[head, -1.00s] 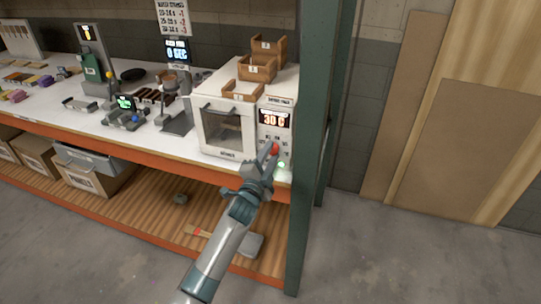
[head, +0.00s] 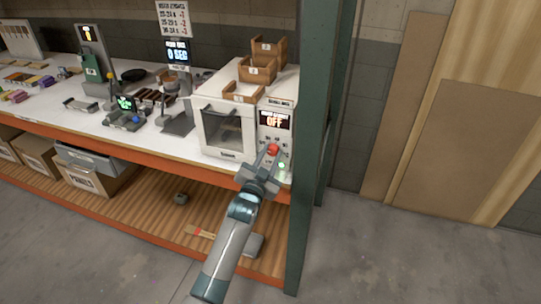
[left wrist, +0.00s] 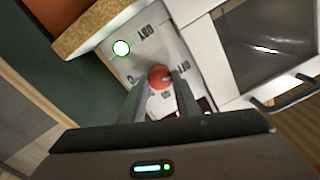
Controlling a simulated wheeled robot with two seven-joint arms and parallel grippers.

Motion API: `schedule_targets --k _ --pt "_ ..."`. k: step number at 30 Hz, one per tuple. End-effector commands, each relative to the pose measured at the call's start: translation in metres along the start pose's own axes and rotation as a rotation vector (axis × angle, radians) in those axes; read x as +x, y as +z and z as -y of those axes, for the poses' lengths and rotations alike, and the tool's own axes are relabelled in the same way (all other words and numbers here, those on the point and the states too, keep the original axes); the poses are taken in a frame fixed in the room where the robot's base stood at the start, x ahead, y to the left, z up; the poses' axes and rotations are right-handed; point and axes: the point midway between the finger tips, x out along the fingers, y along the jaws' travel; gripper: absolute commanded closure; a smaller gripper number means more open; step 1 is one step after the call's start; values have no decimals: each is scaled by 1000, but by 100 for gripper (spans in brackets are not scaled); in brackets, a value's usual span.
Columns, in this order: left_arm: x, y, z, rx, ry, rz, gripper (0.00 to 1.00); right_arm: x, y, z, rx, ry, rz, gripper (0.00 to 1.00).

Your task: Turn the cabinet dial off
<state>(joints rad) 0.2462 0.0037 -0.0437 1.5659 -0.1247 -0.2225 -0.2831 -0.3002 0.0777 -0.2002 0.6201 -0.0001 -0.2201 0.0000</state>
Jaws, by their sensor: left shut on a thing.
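The white cabinet (head: 227,147) stands at the right end of the bench, with its windowed door shut. Its display (head: 275,119) reads OFF. The red dial (head: 273,149) is on the control panel below the display, and it also shows in the left wrist view (left wrist: 160,77). My left gripper (head: 268,158) is at the panel with its fingers on either side of the dial, shut on it. In the left wrist view the left gripper (left wrist: 160,95) hides part of the dial's lower side. A green light (head: 282,166) glows below the dial. My right gripper is not in view.
A green post (head: 312,130) stands close to the right of the panel. Wooden bins (head: 257,70) sit on top of the cabinet. Several devices stand on the bench to the left. The lower shelf holds boxes (head: 97,180) and a mallet (head: 253,244).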

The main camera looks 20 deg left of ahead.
Motion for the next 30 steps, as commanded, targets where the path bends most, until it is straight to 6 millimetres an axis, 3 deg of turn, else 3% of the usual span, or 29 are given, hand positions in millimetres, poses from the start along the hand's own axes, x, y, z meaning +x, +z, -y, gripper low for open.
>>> schedule_targets --k 13,14,16,30 --pt "-1 2 -1 -17 2 5 93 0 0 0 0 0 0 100" --pt "-1 2 -1 -17 2 5 66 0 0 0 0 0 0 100" --pt "-1 2 -1 -16 1 4 52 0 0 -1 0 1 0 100" --pt "-5 2 -1 -14 0 2 52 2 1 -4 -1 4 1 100"
